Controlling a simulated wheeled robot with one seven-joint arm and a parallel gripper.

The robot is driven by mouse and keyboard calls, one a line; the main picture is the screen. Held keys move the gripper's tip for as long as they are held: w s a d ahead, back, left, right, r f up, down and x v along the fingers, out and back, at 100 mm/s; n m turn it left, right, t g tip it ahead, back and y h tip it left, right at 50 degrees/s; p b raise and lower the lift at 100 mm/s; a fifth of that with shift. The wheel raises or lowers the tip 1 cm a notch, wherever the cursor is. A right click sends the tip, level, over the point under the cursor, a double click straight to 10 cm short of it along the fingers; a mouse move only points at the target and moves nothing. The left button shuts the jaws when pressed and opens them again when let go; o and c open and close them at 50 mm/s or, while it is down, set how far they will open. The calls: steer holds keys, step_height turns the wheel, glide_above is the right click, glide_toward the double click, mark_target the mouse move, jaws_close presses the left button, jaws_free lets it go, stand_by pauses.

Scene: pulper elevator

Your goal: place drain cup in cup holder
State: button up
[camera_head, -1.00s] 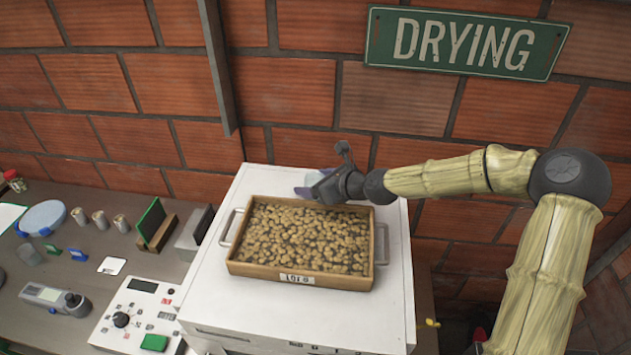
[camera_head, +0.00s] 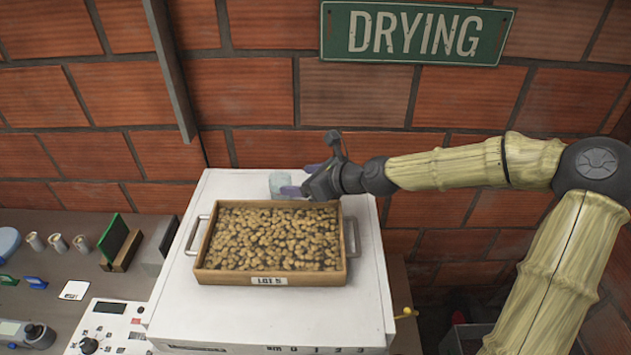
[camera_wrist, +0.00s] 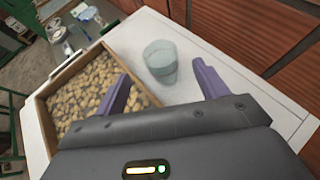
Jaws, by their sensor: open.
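A translucent pale blue-green cup (camera_wrist: 160,60) stands on the white top of the machine, behind the tray; I take it for the drain cup. In the head view the cup (camera_head: 280,184) shows partly, just left of my gripper (camera_head: 293,186). In the wrist view my gripper (camera_wrist: 160,85) is open, its two purple fingers spread on either side of the cup's line, with the cup between and a little beyond the tips. Nothing is held. I cannot make out a cup holder with certainty.
A wooden tray of beans (camera_head: 272,277), labelled LOT 5, fills much of the white machine top (camera_head: 180,300), close beside the gripper. A brick wall (camera_head: 260,95) rises behind. On the left bench are several small metal cups (camera_head: 58,243), a green board (camera_head: 113,236) and a control box (camera_head: 110,325).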

steer(key=shift+v, duration=2.15)
